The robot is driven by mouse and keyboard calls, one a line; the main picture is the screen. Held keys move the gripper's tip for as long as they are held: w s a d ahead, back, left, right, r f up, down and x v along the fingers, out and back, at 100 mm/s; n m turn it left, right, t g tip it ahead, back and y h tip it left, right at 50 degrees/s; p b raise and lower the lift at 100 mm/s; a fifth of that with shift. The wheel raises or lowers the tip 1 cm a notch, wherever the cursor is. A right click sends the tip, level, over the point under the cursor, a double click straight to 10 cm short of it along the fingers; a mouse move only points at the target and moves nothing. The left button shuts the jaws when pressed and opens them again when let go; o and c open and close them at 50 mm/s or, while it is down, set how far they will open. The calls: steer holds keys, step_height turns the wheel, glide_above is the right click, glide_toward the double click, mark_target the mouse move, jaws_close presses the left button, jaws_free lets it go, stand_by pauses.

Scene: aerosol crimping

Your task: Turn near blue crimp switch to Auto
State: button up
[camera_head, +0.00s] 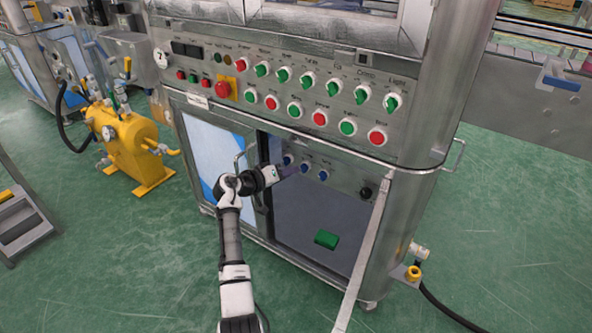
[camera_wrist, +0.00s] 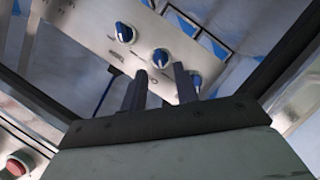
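Three blue switches sit in a row on a small metal panel inside the open lower cabinet: the left one (camera_head: 287,160), the middle one (camera_head: 304,168) and the right one (camera_head: 323,175). I cannot tell which is the near crimp switch. My gripper (camera_head: 279,171) reaches into the cabinet beside the left switch. In the wrist view the three switches also show, one at upper left (camera_wrist: 124,32), one in the middle (camera_wrist: 160,58) and one (camera_wrist: 193,80) partly behind the right finger. My gripper's two fingers (camera_wrist: 159,82) are apart with nothing between them. The switch labels are too small to read.
A black knob (camera_head: 366,192) is at the panel's right end. The open cabinet door (camera_head: 366,245) stands at right. A green block (camera_head: 326,239) lies low in the cabinet. The upper panel (camera_head: 300,90) carries green switches and red buttons. A yellow tank (camera_head: 128,145) stands at left.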

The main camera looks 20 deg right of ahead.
steer(key=v, duration=0.9)
steer(key=shift+a+p, duration=0.2)
steer(key=shift+p, duration=0.1)
steer(key=shift+s+r, duration=0.1)
steer(key=shift+s, duration=0.05)
